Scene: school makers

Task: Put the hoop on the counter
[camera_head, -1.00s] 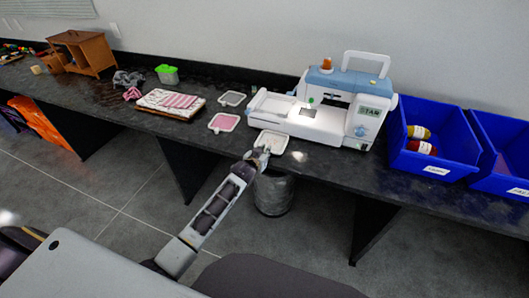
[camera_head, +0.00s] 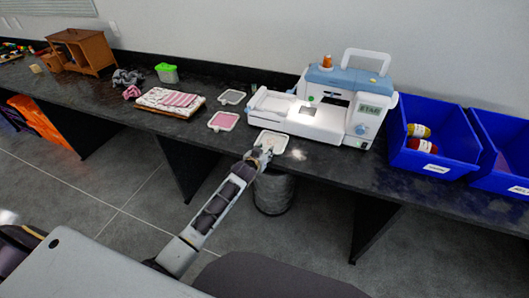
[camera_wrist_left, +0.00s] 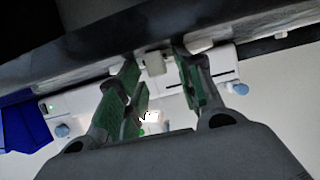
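A white square hoop (camera_head: 270,141) with a pale inside lies at the front edge of the counter (camera_head: 325,158), below the sewing machine. It looks flat on the counter top. My left gripper (camera_head: 263,156) is at its near side. In the left wrist view the two green-padded fingers (camera_wrist_left: 158,72) stand apart, with a small white tab (camera_wrist_left: 155,63) between their tips. Gaps show on both sides of the tab, so the fingers do not appear closed on it. My right gripper is not in view.
A pink-filled hoop (camera_head: 223,121) and a pale one (camera_head: 231,97) lie left of the sewing machine (camera_head: 335,103). Folded cloth (camera_head: 170,101) is farther left. Blue bins (camera_head: 432,150) stand at right. A dark bin (camera_head: 273,192) is on the floor under the counter.

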